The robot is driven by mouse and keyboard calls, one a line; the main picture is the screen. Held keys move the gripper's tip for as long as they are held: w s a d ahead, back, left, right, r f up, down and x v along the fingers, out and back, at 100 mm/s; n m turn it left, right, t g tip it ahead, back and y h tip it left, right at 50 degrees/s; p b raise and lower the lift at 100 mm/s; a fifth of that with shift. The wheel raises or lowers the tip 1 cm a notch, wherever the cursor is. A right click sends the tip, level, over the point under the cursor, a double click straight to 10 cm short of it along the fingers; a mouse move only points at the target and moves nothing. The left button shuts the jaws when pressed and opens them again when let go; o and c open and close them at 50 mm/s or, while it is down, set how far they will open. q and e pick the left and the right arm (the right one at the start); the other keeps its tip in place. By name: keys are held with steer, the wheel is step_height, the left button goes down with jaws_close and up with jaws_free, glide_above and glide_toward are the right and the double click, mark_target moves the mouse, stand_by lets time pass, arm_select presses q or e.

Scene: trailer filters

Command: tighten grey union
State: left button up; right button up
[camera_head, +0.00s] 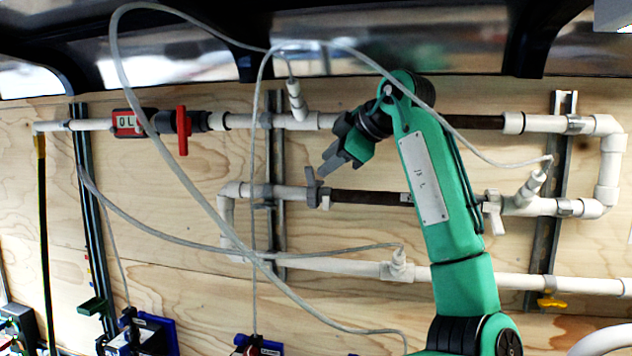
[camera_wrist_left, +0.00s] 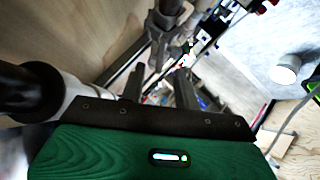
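The grey union (camera_head: 313,187) looks like the grey winged fitting at the left end of the middle dark pipe section (camera_head: 372,198). My left gripper (camera_head: 336,166) is just above and right of it, pointing down-left, with a small gap that looks clear. In the left wrist view its two dark fingers (camera_wrist_left: 160,88) stand apart with nothing clearly held between them. A grey fitting on a pipe (camera_wrist_left: 166,22) shows beyond the fingertips there; I cannot tell surely that it is the union. My right gripper is not in view.
A red-handled valve (camera_head: 182,130) sits on the upper white pipe. Clear hoses (camera_head: 190,165) loop across the pipes and past my left arm. Metal struts (camera_head: 272,240) carry the pipes on a plywood wall (camera_head: 150,215). A yellow-handled valve (camera_head: 551,301) is at lower right.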

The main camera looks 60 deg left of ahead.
mark_target(316, 187)
arm_select(q)
steer(key=b+v, duration=0.1)
steer(key=v, duration=0.6)
steer(key=shift+d+b, duration=0.15)
steer(key=shift+b, duration=0.25)
steer(key=shift+c, duration=0.2)
